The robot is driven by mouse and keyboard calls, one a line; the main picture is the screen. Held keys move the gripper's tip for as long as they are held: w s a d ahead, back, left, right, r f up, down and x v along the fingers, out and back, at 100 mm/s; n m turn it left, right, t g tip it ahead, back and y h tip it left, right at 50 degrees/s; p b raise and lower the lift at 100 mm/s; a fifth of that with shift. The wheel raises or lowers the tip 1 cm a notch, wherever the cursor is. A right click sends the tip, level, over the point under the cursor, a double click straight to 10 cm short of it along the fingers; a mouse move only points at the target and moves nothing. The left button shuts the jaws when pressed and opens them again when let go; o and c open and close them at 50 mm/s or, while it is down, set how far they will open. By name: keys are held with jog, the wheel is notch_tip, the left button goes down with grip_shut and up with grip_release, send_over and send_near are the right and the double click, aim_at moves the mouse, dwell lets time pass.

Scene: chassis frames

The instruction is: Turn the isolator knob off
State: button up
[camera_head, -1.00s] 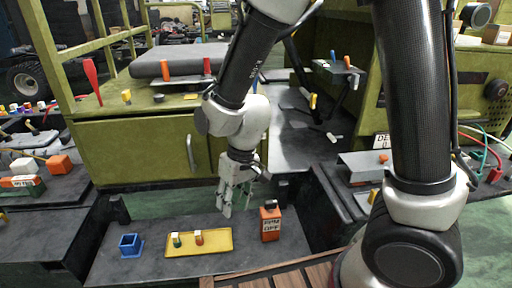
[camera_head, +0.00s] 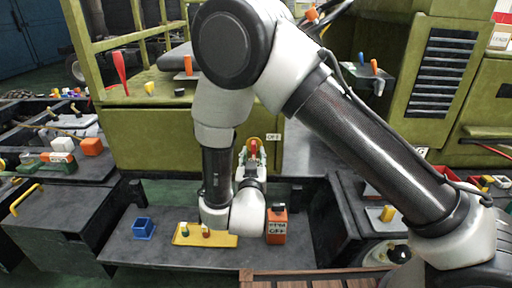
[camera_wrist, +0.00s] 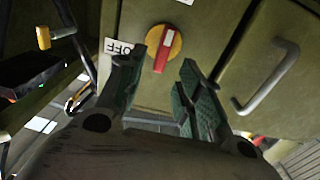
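The isolator knob is a red handle on a round yellow plate on the green cabinet front. In the wrist view the knob (camera_wrist: 162,52) shows between and just beyond my fingertips, its handle nearly upright and slightly tilted. It also shows in the head view (camera_head: 254,146), partly covered by my gripper (camera_head: 251,162). My gripper (camera_wrist: 161,64) is open, one finger on each side of the handle; I cannot tell whether they touch it. A white OFF label (camera_wrist: 118,47) is beside the plate, upside down in the wrist view; in the head view the label (camera_head: 273,137) is right of the knob.
A curved grey door handle (camera_wrist: 268,78) stands out from the cabinet.

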aim_at(253, 148)
jog(key=w, duration=0.6)
jog(key=shift+w, duration=0.25)
grip_shut()
